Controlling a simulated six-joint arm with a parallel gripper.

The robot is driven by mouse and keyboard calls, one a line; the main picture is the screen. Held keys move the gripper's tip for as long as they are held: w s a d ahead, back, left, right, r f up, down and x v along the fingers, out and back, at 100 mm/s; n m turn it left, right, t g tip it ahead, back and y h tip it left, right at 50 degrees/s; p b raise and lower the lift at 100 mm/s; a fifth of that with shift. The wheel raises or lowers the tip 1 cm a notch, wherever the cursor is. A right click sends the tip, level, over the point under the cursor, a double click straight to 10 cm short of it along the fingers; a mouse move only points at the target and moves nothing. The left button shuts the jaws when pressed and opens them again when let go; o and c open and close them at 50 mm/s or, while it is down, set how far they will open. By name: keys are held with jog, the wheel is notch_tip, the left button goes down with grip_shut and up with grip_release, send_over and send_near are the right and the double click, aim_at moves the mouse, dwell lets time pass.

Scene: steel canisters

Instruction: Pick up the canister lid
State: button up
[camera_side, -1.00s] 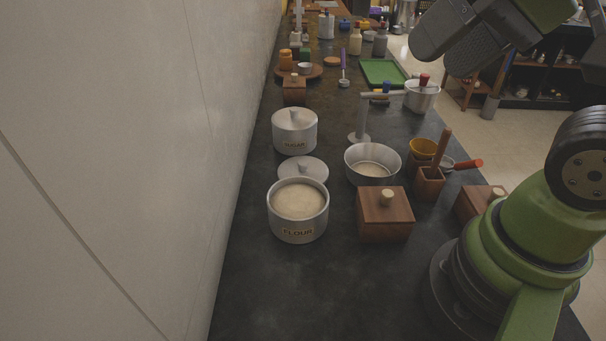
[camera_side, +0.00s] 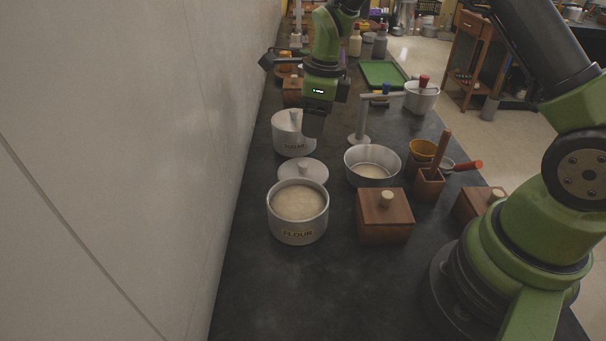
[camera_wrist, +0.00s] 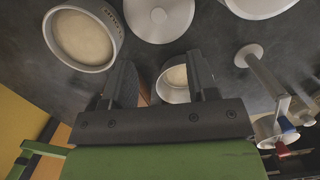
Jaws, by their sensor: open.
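The loose canister lid (camera_side: 315,172), a round pale metal disc with a small knob, lies on the counter just behind the open flour canister (camera_side: 298,212). The lid (camera_wrist: 158,18) is at the top middle of the wrist view, partly cut off by the frame edge. The flour canister (camera_wrist: 85,38) shows at upper left there, with pale contents. My gripper (camera_side: 313,130) points down, above and behind the lid, overlapping the right part of the sugar canister (camera_side: 287,134) in the side view. In the wrist view its two fingers (camera_wrist: 160,65) are apart, with nothing between them.
A round metal basin (camera_side: 372,168) and a tall tap (camera_side: 362,115) stand right of the lid. Wooden boxes (camera_side: 385,215) and a utensil holder (camera_side: 429,185) are further right. A wall (camera_side: 150,150) borders the counter on the left.

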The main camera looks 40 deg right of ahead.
send_over(303, 164)
jog(key=s+d, duration=0.1)
notch_tip(303, 164, down, 5)
jog(key=shift+f, duration=0.15)
jog(key=f, duration=0.3)
jog(key=w+f, duration=0.1)
jog(key=f, duration=0.1)
jog(key=shift+a, duration=0.4)
grip_shut()
